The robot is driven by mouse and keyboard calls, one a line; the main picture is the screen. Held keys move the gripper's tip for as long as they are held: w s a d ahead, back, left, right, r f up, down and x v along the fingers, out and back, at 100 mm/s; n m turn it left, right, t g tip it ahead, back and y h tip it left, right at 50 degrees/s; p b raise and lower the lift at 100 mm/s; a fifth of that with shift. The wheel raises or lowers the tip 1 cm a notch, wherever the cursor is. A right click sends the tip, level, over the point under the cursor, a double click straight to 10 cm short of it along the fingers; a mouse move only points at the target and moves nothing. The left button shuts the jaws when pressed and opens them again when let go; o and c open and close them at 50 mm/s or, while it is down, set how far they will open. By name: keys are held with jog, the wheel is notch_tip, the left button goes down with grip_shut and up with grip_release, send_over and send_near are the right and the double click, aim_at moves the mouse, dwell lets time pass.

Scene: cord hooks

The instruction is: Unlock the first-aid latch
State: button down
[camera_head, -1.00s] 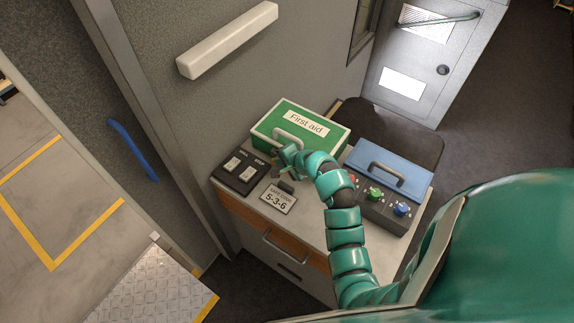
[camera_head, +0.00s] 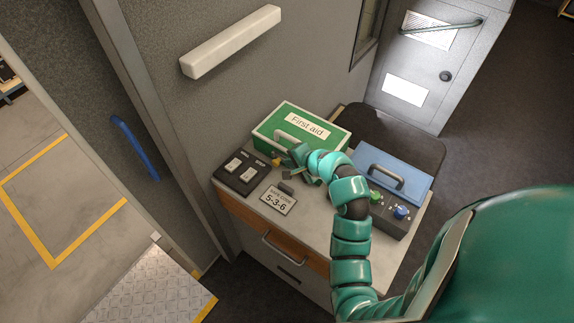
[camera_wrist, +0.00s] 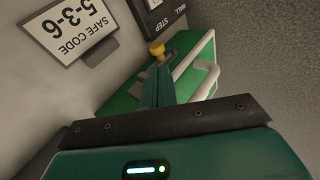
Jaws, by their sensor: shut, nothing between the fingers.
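The green first-aid box (camera_head: 315,142) stands at the back left of the cabinet top, with a white label and a pale handle (camera_head: 290,140). It also shows in the wrist view (camera_wrist: 203,55). A small yellow knob, which looks like the latch (camera_wrist: 156,50), is at the box's near side. It also shows in the head view (camera_head: 276,161). My gripper (camera_wrist: 157,82) is shut and empty, its fingertips right by the yellow knob in the wrist view. I cannot tell if they touch it. In the head view my gripper (camera_head: 299,158) is in front of the box, just right of the knob.
A black two-switch panel (camera_head: 240,173) is left of the box. A "SAFE CODE 5-3-6" sign (camera_head: 278,201) stands in front. A blue-lidded box (camera_head: 392,172) and a control panel with coloured knobs (camera_head: 388,212) are at right. A grey wall rises behind the box.

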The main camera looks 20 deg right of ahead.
jog(key=b+v, duration=0.2)
jog(key=v, duration=0.5)
jog(key=shift+s+f, duration=0.15)
dwell(0.5)
